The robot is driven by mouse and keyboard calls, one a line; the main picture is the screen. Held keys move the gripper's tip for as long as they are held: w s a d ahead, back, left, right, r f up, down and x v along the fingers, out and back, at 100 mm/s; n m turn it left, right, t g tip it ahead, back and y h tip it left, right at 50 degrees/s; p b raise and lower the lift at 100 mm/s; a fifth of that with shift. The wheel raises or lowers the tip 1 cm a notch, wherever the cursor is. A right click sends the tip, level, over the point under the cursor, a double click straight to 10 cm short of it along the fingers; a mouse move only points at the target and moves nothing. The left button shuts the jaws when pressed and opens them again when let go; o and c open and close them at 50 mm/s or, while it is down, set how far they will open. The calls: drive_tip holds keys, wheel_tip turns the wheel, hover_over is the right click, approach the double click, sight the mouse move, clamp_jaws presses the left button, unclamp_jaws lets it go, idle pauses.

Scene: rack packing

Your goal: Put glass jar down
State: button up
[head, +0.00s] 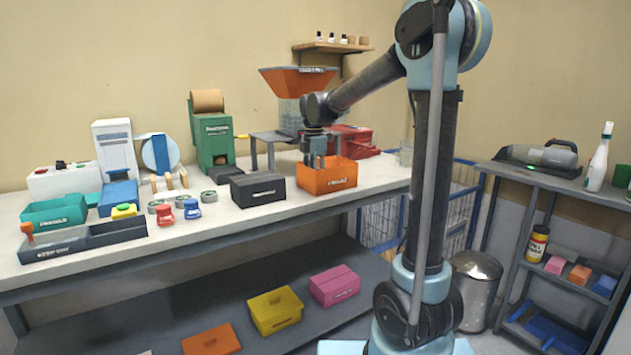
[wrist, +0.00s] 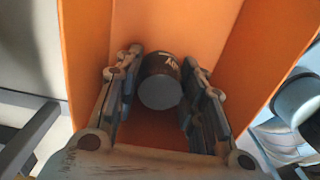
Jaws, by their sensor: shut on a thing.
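The glass jar (wrist: 160,92) shows in the wrist view with a round grey end towards the camera and a dark brown label with white lettering. My gripper (wrist: 160,70) is shut on it, one finger on each side. Both are inside the orange box (wrist: 262,35), between its walls. In the head view my gripper (head: 318,158) reaches down into the orange box (head: 327,182) on the workbench; the jar is hidden there. I cannot tell whether the jar touches the box floor.
A dark grey box (head: 257,189) stands just left of the orange box. A red box (head: 352,138) and a hopper on a stand (head: 297,85) are behind. The bench (head: 225,222) has some clear room along its front edge.

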drive_tip(key=o, duration=1.1)
wheel_tip(320, 180, up, 12)
drive_tip(key=shift+d+r, duration=0.1)
drive_tip(key=s+d+f+m+t, duration=0.1)
drive_tip(key=s+d+f+m, duration=0.45)
drive_tip(key=s+d, duration=0.2)
drive_tip(key=s+d+f+m, duration=0.4)
drive_tip(key=s+d+m, duration=0.2)
drive_tip(key=s, duration=0.2)
drive_tip(key=s+d+f+m, duration=0.2)
drive_tip(key=s+f+m, duration=0.2)
drive_tip(key=s+f, duration=0.1)
drive_tip(key=s+d+f+m, duration=0.3)
drive_tip(key=s+f+m, duration=0.1)
drive_tip(key=f, duration=0.3)
drive_tip(key=s+d+f+m+t, duration=0.1)
drive_tip(key=s+d+f+m, duration=0.2)
drive_tip(key=s+f+m, duration=0.2)
drive_tip(key=shift+s+d+f, duration=0.15)
drive_tip(key=shift+s+f, duration=0.6)
drive_tip(key=shift+s, duration=0.35)
